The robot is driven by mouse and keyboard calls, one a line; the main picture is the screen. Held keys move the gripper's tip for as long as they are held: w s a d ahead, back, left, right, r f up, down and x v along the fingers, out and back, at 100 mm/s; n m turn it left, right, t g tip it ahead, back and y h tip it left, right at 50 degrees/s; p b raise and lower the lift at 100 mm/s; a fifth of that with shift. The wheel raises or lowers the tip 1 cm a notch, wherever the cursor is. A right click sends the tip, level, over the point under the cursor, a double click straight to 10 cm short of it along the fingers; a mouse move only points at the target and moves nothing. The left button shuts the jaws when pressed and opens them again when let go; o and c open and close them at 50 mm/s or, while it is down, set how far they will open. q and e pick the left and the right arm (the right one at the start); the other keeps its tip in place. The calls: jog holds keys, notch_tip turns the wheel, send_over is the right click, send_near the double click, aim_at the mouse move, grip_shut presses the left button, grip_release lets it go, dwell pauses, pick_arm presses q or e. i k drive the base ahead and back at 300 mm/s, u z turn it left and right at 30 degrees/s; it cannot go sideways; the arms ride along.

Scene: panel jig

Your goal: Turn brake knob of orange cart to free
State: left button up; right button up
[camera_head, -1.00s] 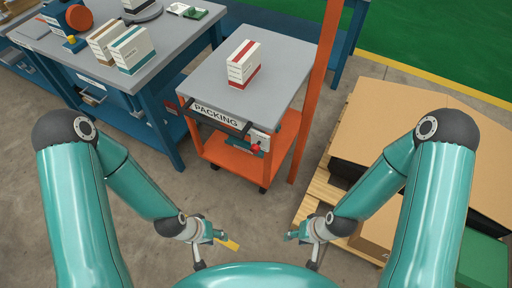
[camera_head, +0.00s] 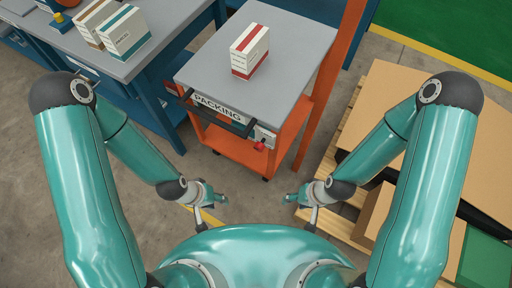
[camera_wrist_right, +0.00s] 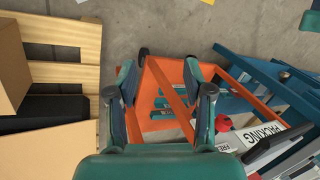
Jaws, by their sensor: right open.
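The orange cart (camera_head: 228,152) stands ahead with a grey top, a dark push handle and a PACKING label (camera_head: 217,106). Its red brake knob (camera_head: 259,145) is on the front face, below and right of the label. The knob (camera_wrist_right: 224,123) also shows in the right wrist view, just right of the right finger, near a plate partly reading FREE (camera_wrist_right: 254,174). Its exact pointing is too small to tell. My right gripper (camera_wrist_right: 162,92) is open and empty, apart from the knob. My left gripper (camera_head: 220,197) is low, left of the right one; its jaw opening is unclear.
A white and red box (camera_head: 249,52) stands on the cart top. A blue workbench (camera_head: 160,60) with boxes is to the left. An orange post (camera_head: 333,75) rises at the cart's right. A wooden pallet (camera_head: 345,228) with cartons lies right. Floor before the cart is clear.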

aim_at(259, 146)
jog(key=u, duration=2.5)
jog(key=i, duration=0.1)
jog(key=z, duration=3.9)
jog(key=k, duration=1.8)
jog(key=u, duration=0.9)
jog(key=i, duration=1)
jog(key=z, duration=0.05)
